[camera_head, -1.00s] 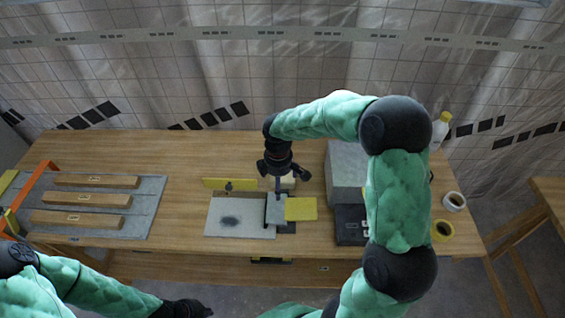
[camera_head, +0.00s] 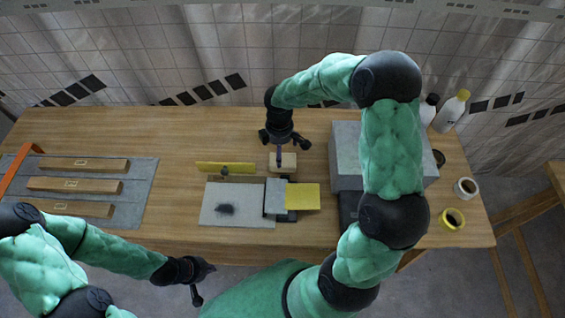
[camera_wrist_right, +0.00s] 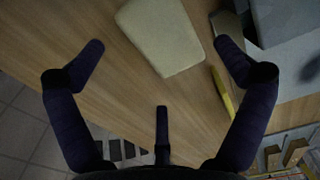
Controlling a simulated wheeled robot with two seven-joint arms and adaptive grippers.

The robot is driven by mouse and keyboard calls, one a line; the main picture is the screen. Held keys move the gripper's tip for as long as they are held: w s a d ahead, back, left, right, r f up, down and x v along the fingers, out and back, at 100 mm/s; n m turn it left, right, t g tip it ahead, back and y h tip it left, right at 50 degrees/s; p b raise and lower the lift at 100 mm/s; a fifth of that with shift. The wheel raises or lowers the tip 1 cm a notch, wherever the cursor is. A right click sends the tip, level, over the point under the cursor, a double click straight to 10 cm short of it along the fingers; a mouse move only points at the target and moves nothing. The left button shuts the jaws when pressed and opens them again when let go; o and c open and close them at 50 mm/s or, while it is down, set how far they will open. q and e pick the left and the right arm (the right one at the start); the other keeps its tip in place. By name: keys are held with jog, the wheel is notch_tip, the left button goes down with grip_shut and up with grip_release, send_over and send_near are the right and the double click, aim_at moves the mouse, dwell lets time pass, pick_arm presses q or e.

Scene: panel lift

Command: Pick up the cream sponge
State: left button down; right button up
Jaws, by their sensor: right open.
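The cream sponge (camera_head: 287,163) is a pale block lying flat on the wooden table, behind the grey and yellow pieces. In the right wrist view the cream sponge (camera_wrist_right: 160,35) lies beyond the fingers, at the top middle. My right gripper (camera_head: 283,141) is above and just behind the sponge, and one finger overlaps it in the head view. In the right wrist view my right gripper (camera_wrist_right: 160,55) has its fingers spread wide with nothing between them. My left gripper (camera_head: 205,284) hangs in front of the table's front edge, its fingers apart and empty.
A yellow strip (camera_head: 240,168) stands left of the sponge. A grey sheet (camera_head: 222,212) and a yellow pad (camera_head: 302,197) lie in front. A grey box (camera_head: 345,150) stands to the right. Wooden bars (camera_head: 75,186) lie on a grey mat at left.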

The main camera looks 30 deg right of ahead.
aim_at(283, 156)
jog(key=f, duration=0.1)
jog(key=f+b, duration=0.1)
jog(key=f, duration=0.1)
jog(key=d+f+b, duration=0.1)
jog(key=f, duration=0.1)
jog(key=shift+s, duration=0.15)
jog(key=shift+r, duration=0.1)
jog(key=c, duration=0.9)
